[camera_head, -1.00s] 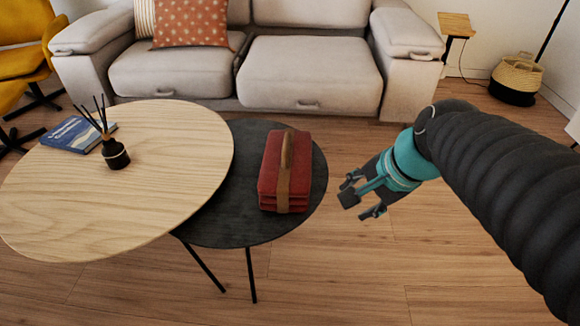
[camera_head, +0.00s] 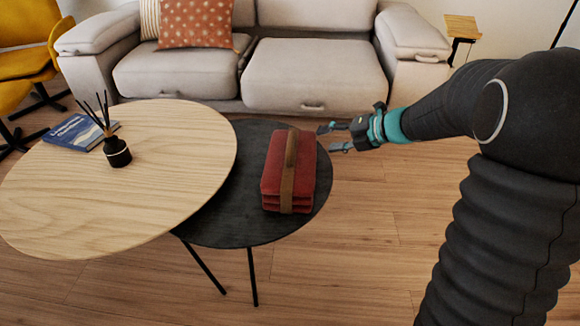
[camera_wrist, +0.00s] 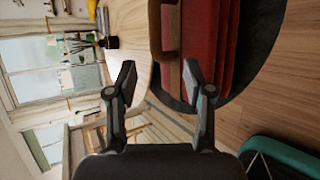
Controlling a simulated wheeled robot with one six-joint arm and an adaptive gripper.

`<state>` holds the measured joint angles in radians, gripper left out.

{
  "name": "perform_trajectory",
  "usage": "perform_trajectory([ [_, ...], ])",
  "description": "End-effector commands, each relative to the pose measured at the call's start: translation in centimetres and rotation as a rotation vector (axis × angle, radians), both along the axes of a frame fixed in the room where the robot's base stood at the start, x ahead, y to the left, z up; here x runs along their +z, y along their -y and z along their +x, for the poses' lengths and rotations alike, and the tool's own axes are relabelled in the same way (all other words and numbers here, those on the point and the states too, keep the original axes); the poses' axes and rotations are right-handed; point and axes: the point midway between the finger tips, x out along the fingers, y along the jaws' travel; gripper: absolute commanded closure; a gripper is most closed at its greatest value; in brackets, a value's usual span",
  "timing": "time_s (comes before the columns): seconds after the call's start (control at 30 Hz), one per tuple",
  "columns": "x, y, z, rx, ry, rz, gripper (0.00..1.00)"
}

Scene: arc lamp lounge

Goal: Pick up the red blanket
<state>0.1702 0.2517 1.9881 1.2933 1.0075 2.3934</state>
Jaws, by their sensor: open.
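The red blanket (camera_head: 273,177) is a folded stack bound by a brown strap with a handle on top. It lies on the black round side table (camera_head: 225,222). My gripper (camera_head: 326,138) is open and empty, just right of the blanket's far end, with its fingers pointing left toward it. In the wrist view the blanket (camera_wrist: 212,35) shows at the top, beyond the two spread fingers (camera_wrist: 160,85). The picture there is turned sideways. I cannot tell the exact gap between fingers and blanket.
A light wooden round table (camera_head: 90,215) overlaps the black table's left side. It carries a black reed diffuser (camera_head: 117,153) and a blue book (camera_head: 72,134). A grey sofa (camera_head: 310,75) stands behind. The floor right of the black table is clear.

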Motion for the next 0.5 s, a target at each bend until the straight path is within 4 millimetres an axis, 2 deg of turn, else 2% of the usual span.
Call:
perform_trajectory([
  [0.3,-3.0,-4.2,2.1,0.003,-0.003,0.0,0.48],
  [0.5,-4.0,-5.9,3.1,0.001,-0.001,0.0,0.48],
])
